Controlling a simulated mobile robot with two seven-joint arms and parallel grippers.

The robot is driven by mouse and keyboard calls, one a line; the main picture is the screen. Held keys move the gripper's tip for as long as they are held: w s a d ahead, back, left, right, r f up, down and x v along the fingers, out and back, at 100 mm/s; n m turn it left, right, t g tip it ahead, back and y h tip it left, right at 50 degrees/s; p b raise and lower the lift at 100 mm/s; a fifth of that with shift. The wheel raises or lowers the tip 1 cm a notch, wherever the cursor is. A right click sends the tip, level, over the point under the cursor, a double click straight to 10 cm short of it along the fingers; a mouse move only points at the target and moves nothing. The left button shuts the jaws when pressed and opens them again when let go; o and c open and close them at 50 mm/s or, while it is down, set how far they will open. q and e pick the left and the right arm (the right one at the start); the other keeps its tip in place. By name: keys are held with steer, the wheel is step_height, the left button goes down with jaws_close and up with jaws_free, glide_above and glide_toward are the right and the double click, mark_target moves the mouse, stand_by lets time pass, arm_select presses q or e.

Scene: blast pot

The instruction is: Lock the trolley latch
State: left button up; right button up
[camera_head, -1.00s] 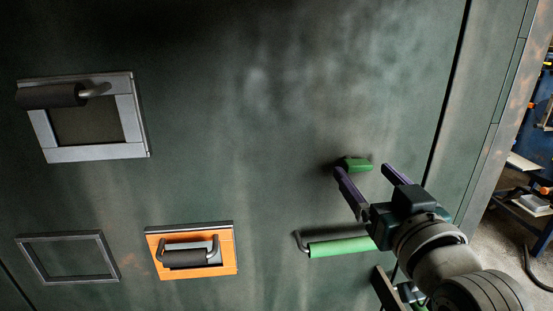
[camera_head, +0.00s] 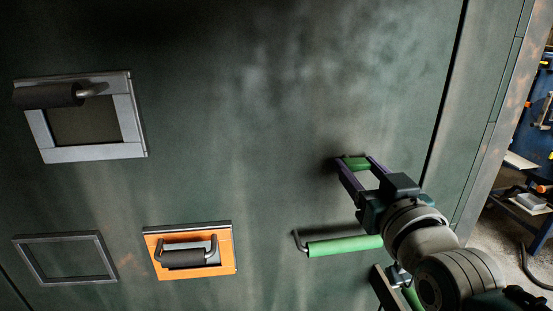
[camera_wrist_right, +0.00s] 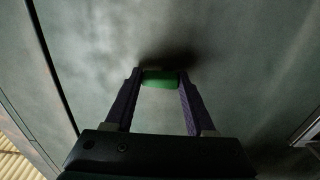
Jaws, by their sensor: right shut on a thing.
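The trolley latch appears to be the small green block (camera_head: 357,163) on the dark green panel; the same green block shows in the right wrist view (camera_wrist_right: 160,79). My right gripper (camera_head: 356,162) has its two purple fingers on either side of the block and is shut on it. In the right wrist view the fingertips (camera_wrist_right: 159,78) flank the block's left and right ends. A dark shadow lies on the panel behind it. My left gripper is not in view.
A green bar handle (camera_head: 345,245) is on the panel below my right gripper. An orange-framed handle (camera_head: 228,256) and a grey-framed recess with a dark grip (camera_head: 95,152) are at left. An empty grey frame (camera_head: 68,280) is at lower left.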

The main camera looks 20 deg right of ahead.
jaws_close()
steer(key=shift+m, duration=0.4)
steer(key=m, duration=0.2)
steer(key=shift+f+m, duration=0.1)
steer(key=shift+m, duration=0.3)
steer(key=m, duration=0.9)
steer(key=shift+a+f, duration=0.25)
steer(key=m, duration=0.2)
steer(key=m+b, duration=0.1)
steer(key=m, duration=0.2)
steer(key=shift+w+a, duration=0.1)
steer(key=shift+a, duration=0.1)
steer(key=shift+m, duration=0.3)
